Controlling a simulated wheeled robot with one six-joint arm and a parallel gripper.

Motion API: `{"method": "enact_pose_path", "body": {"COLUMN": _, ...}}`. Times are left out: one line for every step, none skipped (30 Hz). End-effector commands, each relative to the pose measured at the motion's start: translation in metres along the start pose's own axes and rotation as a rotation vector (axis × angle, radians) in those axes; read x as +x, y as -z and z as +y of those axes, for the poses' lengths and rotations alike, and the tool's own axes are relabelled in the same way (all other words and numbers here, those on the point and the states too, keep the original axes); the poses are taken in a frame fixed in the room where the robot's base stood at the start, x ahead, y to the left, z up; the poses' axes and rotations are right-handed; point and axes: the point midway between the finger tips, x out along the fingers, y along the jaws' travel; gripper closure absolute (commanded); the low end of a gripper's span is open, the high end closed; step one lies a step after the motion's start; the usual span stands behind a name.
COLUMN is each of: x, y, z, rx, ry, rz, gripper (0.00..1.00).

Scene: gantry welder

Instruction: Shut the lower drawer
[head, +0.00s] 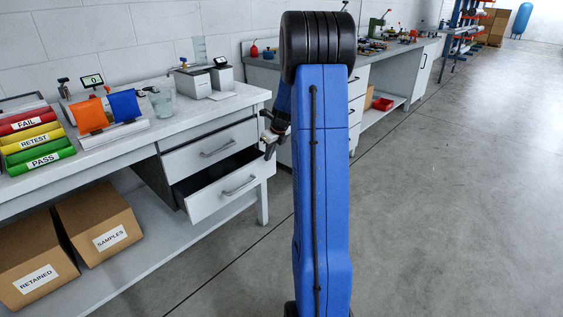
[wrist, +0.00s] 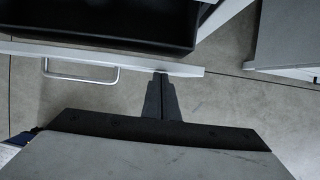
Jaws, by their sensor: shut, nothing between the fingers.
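The lower drawer (head: 232,190) is pulled out of the white bench, its dark inside showing behind its white front. In the wrist view the drawer front (wrist: 140,62) runs across the top, with its bar handle (wrist: 80,76) left of my gripper and the black drawer inside (wrist: 100,22) beyond. My gripper (wrist: 160,78) is shut and empty, its fingertips at the outer face of the front near its right end. I cannot tell whether they touch it. In the head view my gripper (head: 268,150) is at the right end of the drawer front, partly hidden by my arm.
The upper drawer (head: 210,148) above is shut. Cardboard boxes (head: 100,225) sit on the shelf below, left of the drawer. Open grey floor (head: 460,200) lies to the right.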

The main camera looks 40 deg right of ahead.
Motion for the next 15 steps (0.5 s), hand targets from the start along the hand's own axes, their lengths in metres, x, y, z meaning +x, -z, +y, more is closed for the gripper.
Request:
{"method": "enact_pose_path", "body": {"x": 0.005, "y": -0.012, "z": 0.001, "rx": -0.003, "ry": -0.001, "rz": 0.000, "gripper": 1.00}}
{"method": "enact_pose_path", "body": {"x": 0.008, "y": -0.018, "z": 0.001, "rx": -0.004, "ry": -0.001, "rz": 0.000, "gripper": 1.00}}
{"method": "enact_pose_path", "body": {"x": 0.011, "y": -0.025, "z": 0.000, "rx": -0.002, "ry": -0.001, "rz": 0.000, "gripper": 1.00}}
{"method": "enact_pose_path", "body": {"x": 0.013, "y": -0.030, "z": 0.001, "rx": -0.002, "ry": -0.001, "rz": 0.001, "gripper": 1.00}}
{"method": "enact_pose_path", "body": {"x": 0.015, "y": -0.036, "z": 0.001, "rx": -0.003, "ry": -0.001, "rz": 0.000, "gripper": 1.00}}
{"method": "enact_pose_path", "body": {"x": 0.017, "y": -0.042, "z": 0.001, "rx": -0.002, "ry": -0.001, "rz": 0.000, "gripper": 1.00}}
{"method": "enact_pose_path", "body": {"x": 0.019, "y": -0.045, "z": 0.001, "rx": -0.001, "ry": -0.001, "rz": 0.000, "gripper": 1.00}}
{"method": "enact_pose_path", "body": {"x": 0.020, "y": -0.049, "z": 0.000, "rx": -0.002, "ry": -0.001, "rz": 0.000, "gripper": 1.00}}
{"method": "enact_pose_path", "body": {"x": 0.022, "y": -0.054, "z": 0.000, "rx": -0.002, "ry": 0.000, "rz": 0.000, "gripper": 1.00}}
{"method": "enact_pose_path", "body": {"x": 0.023, "y": -0.057, "z": 0.000, "rx": -0.001, "ry": 0.000, "rz": 0.001, "gripper": 1.00}}
{"method": "enact_pose_path", "body": {"x": 0.024, "y": -0.059, "z": 0.000, "rx": -0.001, "ry": 0.000, "rz": 0.001, "gripper": 1.00}}
{"method": "enact_pose_path", "body": {"x": 0.025, "y": -0.063, "z": 0.000, "rx": -0.001, "ry": 0.000, "rz": 0.000, "gripper": 1.00}}
{"method": "enact_pose_path", "body": {"x": 0.026, "y": -0.065, "z": 0.000, "rx": -0.001, "ry": 0.000, "rz": 0.000, "gripper": 1.00}}
{"method": "enact_pose_path", "body": {"x": 0.026, "y": -0.067, "z": 0.000, "rx": -0.002, "ry": 0.000, "rz": 0.000, "gripper": 1.00}}
{"method": "enact_pose_path", "body": {"x": 0.027, "y": -0.068, "z": 0.000, "rx": -0.001, "ry": 0.000, "rz": 0.000, "gripper": 1.00}}
